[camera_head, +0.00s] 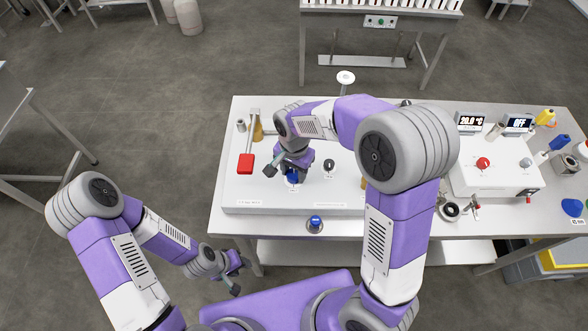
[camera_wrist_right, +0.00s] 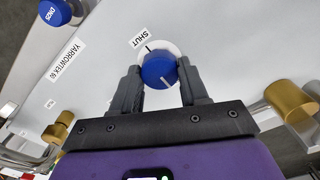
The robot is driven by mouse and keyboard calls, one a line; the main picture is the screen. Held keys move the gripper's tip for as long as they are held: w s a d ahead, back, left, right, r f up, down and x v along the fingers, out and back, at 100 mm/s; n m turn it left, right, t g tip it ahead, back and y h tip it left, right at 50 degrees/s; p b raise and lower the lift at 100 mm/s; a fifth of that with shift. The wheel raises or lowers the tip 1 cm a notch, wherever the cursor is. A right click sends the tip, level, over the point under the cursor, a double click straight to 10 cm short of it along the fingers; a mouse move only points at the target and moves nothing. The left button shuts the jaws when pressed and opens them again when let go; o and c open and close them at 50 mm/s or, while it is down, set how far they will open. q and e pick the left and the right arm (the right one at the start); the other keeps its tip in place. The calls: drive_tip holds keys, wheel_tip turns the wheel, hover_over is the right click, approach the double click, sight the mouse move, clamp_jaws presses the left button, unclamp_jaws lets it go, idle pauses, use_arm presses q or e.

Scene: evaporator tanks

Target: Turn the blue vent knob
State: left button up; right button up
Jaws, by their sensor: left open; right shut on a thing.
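The blue vent knob (camera_head: 293,178) sits on the front part of the white panel, mostly under my right gripper in the head view. In the right wrist view the round blue knob (camera_wrist_right: 157,70) lies between the two dark fingers of my right gripper (camera_wrist_right: 160,76), which is shut on it. A white line shows on the knob's face. A "SHUT" label with a black mark is beside it. My left gripper (camera_head: 236,275) is open and empty, low in front of the table and away from the panel.
A black knob (camera_head: 329,165) is right of the blue one. A red handle (camera_head: 246,164) is at the left of the panel.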

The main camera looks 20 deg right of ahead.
sight(294, 173)
idle(0.3)
drive_tip(key=o, duration=1.1)
drive_tip(key=shift+c, duration=0.2)
drive_tip(key=shift+r+p, duration=0.7)
drive_tip(key=shift+r, duration=3.1)
